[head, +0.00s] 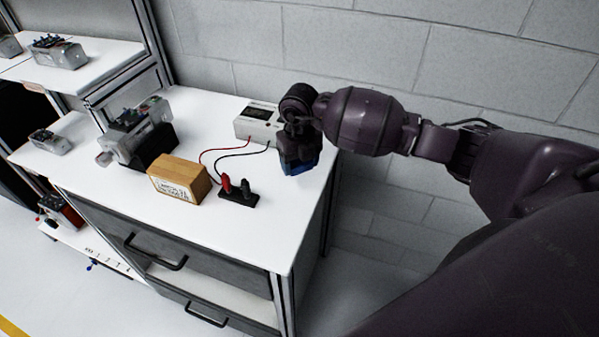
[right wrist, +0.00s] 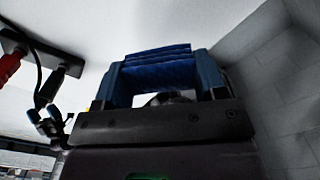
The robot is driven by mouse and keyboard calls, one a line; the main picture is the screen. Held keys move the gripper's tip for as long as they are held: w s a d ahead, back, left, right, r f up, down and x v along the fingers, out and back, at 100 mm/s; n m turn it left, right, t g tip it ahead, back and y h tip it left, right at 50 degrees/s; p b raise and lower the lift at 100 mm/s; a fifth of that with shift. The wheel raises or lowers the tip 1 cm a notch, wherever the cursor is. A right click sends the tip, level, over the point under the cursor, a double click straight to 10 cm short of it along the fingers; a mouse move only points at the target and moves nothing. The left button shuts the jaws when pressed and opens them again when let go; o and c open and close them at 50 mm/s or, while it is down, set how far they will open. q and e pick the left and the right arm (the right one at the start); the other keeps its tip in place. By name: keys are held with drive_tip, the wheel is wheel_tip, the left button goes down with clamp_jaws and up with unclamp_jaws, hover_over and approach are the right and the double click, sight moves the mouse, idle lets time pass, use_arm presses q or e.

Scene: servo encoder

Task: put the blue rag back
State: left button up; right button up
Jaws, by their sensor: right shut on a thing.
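My right gripper (head: 297,160) is over the right end of the white bench top. The blue rag (right wrist: 158,72) is between its two fingers in the right wrist view, and the gripper (right wrist: 163,80) is shut on it. In the head view only a small blue part of the rag (head: 302,169) shows below the dark gripper. I cannot tell in the head view whether the rag touches the bench. My left gripper is not in view.
A white meter box (head: 258,123) stands behind the gripper, with red and black leads running to a black terminal block (head: 238,193).

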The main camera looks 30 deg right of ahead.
sight(300, 180)
drive_tip(key=shift+f, duration=2.05)
drive_tip(key=o, duration=1)
drive_tip(key=shift+f, duration=0.1)
drive_tip(key=shift+c, duration=0.2)
wheel_tip(300, 180, up, 12)
drive_tip(key=shift+r+b, duration=0.15)
drive_tip(key=shift+b, duration=0.15)
